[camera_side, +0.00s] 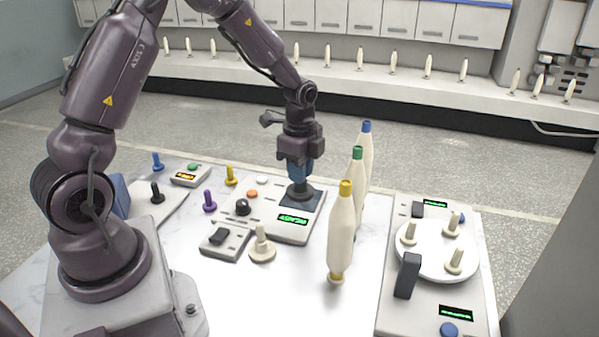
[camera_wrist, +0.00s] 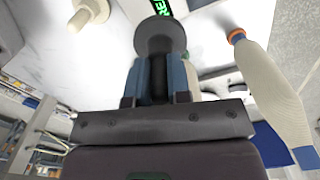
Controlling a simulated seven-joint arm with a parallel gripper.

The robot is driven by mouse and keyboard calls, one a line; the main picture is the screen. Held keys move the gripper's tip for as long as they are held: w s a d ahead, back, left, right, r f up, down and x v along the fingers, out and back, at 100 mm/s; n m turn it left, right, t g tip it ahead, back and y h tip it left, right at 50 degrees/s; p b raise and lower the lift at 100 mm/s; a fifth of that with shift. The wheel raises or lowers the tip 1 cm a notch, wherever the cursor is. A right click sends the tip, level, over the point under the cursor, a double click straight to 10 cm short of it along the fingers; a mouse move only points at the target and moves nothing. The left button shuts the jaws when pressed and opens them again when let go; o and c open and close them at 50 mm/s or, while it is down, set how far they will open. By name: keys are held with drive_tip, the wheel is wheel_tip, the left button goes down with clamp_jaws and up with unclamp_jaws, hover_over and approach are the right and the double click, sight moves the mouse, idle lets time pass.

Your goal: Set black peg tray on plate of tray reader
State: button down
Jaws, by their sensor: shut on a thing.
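The black peg tray (camera_side: 300,191) has a round dark base with an upright peg. My gripper (camera_side: 300,172) has blue fingers and is shut on that peg from above. The base is at the dark square plate (camera_side: 316,199) of the tray reader (camera_side: 292,235); I cannot tell if it touches or hovers just over it. In the wrist view, the black peg tray's round base (camera_wrist: 160,36) shows beyond the blue fingers of my gripper (camera_wrist: 159,72), with the peg between them. The base hides part of the reader's green-lit display (camera_wrist: 162,8).
A cream peg tray (camera_side: 262,248) stands on the white table near a small grey switch box (camera_side: 224,240). Tall yarn bobbins (camera_side: 341,235) stand right of the reader. A machine with a white turntable (camera_side: 432,262) is at the right. Coloured pegs (camera_side: 210,200) stand at the left.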

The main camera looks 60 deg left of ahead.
drive_tip(key=shift+w+a+f+n, duration=0.45)
drive_tip(key=shift+w+a+f, duration=0.4)
drive_tip(key=shift+a, duration=0.5)
drive_tip(key=shift+w+a+f+n, duration=0.4)
drive_tip(key=shift+w+a+f, duration=0.4)
drive_tip(key=shift+a, duration=0.6)
drive_tip(key=shift+w+a+f+n, duration=0.45)
drive_tip(key=shift+w+a+f, duration=0.2)
drive_tip(key=shift+a+f, duration=0.55)
drive_tip(key=shift+a+f, duration=0.1)
drive_tip(key=shift+f, duration=1.05)
drive_tip(key=c, duration=1)
unclamp_jaws()
